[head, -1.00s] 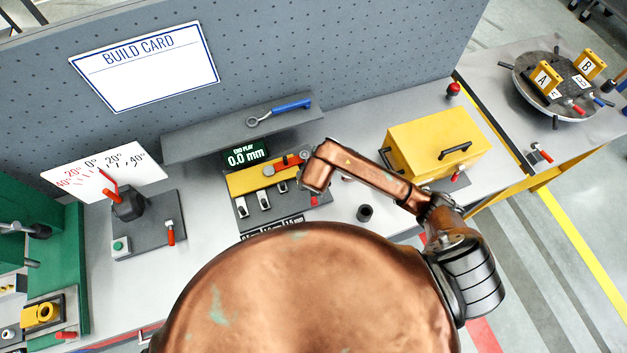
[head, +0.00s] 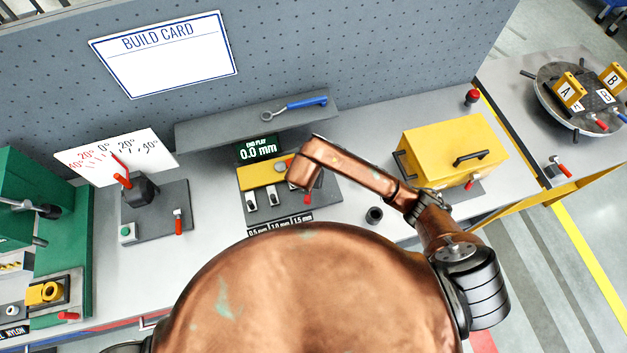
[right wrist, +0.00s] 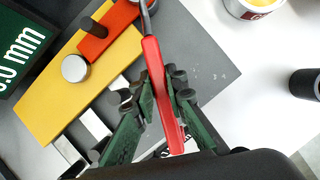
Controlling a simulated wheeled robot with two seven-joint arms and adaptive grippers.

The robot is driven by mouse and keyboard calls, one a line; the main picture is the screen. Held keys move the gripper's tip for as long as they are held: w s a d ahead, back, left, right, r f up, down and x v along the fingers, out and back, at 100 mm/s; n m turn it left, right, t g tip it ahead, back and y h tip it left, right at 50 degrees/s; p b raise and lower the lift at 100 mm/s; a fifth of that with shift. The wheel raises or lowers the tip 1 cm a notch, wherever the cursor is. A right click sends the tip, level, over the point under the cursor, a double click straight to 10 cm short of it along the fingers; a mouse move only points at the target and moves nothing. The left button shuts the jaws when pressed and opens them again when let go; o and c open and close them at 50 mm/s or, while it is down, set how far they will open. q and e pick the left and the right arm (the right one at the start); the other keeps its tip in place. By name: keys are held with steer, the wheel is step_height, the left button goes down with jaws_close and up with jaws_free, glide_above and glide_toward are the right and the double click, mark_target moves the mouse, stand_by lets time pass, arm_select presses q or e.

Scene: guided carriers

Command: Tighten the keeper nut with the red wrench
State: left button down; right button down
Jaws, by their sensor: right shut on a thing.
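The red wrench (right wrist: 160,85) has a red handle and a grey metal shank that runs out of the top of the right wrist view. My right gripper (right wrist: 163,92) is shut on its handle, green fingers on both sides. In the head view my right arm covers most of the gripper and wrench; a bit of red (head: 308,198) shows below it. The yellow block (right wrist: 85,88) beside the wrench carries a silver round knob (right wrist: 75,68) and a red tab (right wrist: 100,40) with a dark peg. I cannot make out the keeper nut. My left gripper is not in view.
A display (head: 259,148) reads 0.0 mm. A blue-handled wrench (head: 300,104) lies on the shelf behind. A yellow box (head: 450,150) and a dark cup (head: 374,215) stand to the right. A dial stand (head: 140,190) is at left.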

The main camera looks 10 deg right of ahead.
steer(key=shift+w+a+r, duration=0.15)
steer(key=shift+r, duration=0.05)
steer(key=shift+r+p, duration=0.4)
steer(key=shift+p, duration=0.05)
steer(key=shift+r, duration=0.1)
stand_by(0.3)
steer(key=shift+r+p, duration=0.45)
steer(key=shift+r, duration=0.15)
steer(key=shift+r+p, duration=1.25)
steer(key=shift+r, duration=0.8)
steer(key=shift+f, duration=0.1)
